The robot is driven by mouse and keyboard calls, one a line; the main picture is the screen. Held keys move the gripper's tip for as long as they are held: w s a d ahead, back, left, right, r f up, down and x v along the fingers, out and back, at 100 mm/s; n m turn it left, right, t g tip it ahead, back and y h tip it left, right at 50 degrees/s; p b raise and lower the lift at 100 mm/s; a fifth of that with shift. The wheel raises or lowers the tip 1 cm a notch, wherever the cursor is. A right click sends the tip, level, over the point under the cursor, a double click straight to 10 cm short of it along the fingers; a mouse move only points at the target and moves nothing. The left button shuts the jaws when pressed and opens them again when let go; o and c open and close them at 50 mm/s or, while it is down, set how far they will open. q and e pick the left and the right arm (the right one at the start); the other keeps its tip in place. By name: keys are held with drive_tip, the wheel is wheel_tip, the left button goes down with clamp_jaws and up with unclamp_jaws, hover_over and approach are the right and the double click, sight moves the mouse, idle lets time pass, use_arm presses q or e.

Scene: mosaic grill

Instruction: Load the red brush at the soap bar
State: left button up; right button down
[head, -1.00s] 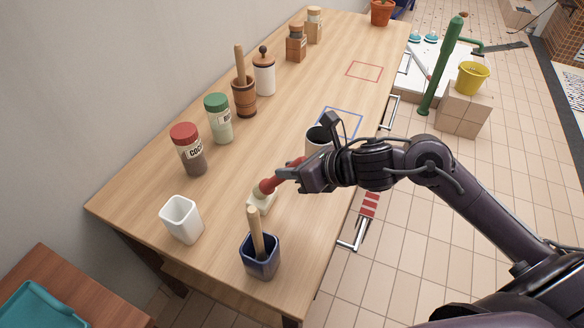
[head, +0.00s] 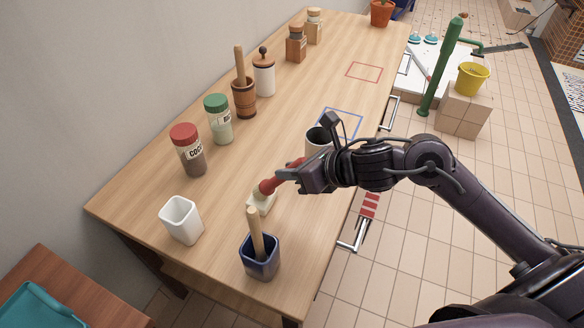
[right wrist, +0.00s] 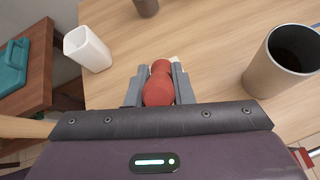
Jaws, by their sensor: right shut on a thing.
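The red brush (head: 268,187) is held in my right gripper (head: 300,179), which is shut on its red handle. The brush slants down to the left, and its pale tip is at the soap bar (head: 261,205), a cream block on the wooden table. The tip seems to touch the soap, but I cannot be sure. In the right wrist view the red handle (right wrist: 158,88) sits between the two grey fingers (right wrist: 158,86). The soap is mostly hidden there behind the brush. My left gripper is not in view.
A white cup (head: 181,220) and a blue pot (head: 260,258) with a wooden handle stand near the soap. A dark-mouthed cup (head: 318,145) stands behind my gripper. Jars (head: 188,151) and a mortar (head: 244,98) line the wall side.

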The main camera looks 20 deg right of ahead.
drive_tip(key=shift+r+p, duration=2.25)
drive_tip(key=shift+r, duration=1.2)
